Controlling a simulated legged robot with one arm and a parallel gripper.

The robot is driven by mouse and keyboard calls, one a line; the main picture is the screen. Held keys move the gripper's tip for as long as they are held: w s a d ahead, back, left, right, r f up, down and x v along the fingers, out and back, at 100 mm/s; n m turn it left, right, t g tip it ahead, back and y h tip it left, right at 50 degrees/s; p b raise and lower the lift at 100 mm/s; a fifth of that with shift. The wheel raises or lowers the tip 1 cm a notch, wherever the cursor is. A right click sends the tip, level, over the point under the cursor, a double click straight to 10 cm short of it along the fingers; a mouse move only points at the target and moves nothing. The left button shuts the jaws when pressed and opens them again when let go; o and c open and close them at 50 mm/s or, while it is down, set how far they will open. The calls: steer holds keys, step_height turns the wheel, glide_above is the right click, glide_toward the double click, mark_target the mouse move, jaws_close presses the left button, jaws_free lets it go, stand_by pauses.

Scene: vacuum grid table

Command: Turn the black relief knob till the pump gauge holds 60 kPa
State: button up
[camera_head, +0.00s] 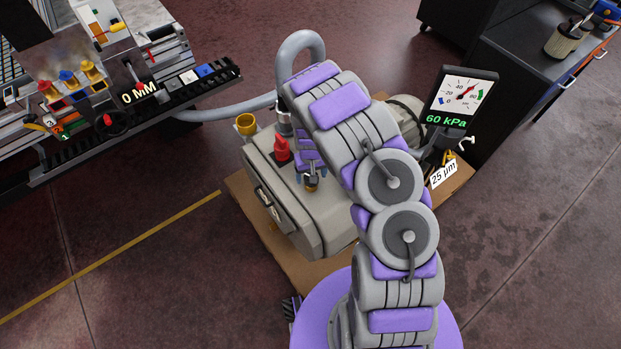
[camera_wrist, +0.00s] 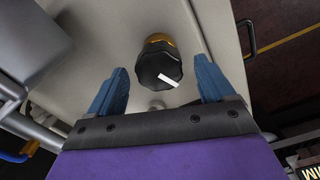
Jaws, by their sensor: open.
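The black relief knob (camera_wrist: 158,66) has a white pointer mark and a brass collar. In the wrist view it sits between my gripper's two blue fingers, with a visible gap on each side. My gripper (camera_wrist: 160,73) is open and holds nothing. In the head view my gripper (camera_head: 311,178) is low over the pump's top, with the knob (camera_head: 311,184) small and partly hidden between the fingers. The pump (camera_head: 318,226) is a beige box. Its gauge (camera_head: 463,95) stands to the right; the green digits read 60 kPa and the red needle points up and right.
A red knob (camera_head: 282,150) and a brass cup (camera_head: 246,124) stand on the pump's left side, close to my gripper. A grey hose (camera_head: 300,45) arches behind. A "25 µm" tag (camera_head: 443,173) hangs at the right. The grid table (camera_head: 150,100) is upper left.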

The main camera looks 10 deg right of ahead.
steer(key=shift+d+f, duration=0.1)
steer(key=shift+f, duration=0.8)
steer(key=shift+c, duration=0.7)
steer(key=c, duration=0.9)
steer(key=shift+s, duration=0.1)
